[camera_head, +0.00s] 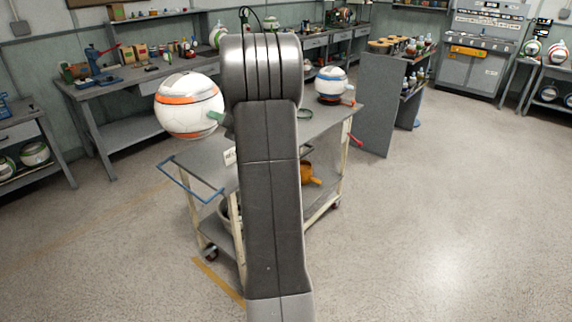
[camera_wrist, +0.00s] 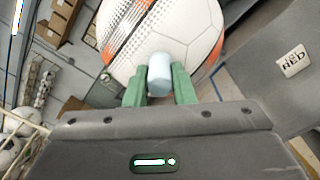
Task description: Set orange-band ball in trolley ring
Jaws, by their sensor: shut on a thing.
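The orange-band ball (camera_head: 190,104) is white with orange and dark bands and hangs in the air over the trolley's left side. In the wrist view the ball (camera_wrist: 150,30) fills the top. My gripper (camera_wrist: 159,80) has green fingers shut on a pale blue stub in front of the ball. The grey-topped trolley (camera_head: 205,158) stands below. A thin green ring (camera_head: 305,113) lies on its top, just right of my arm; my arm hides the middle of the top, so other rings there cannot be seen.
A blue-band ball (camera_head: 331,84) sits on the trolley's far right part. A blue handle (camera_head: 190,180) sticks out at the trolley's left. A grey panel (camera_head: 378,105) stands to the right. A cluttered workbench (camera_head: 130,80) runs behind. The floor at right is clear.

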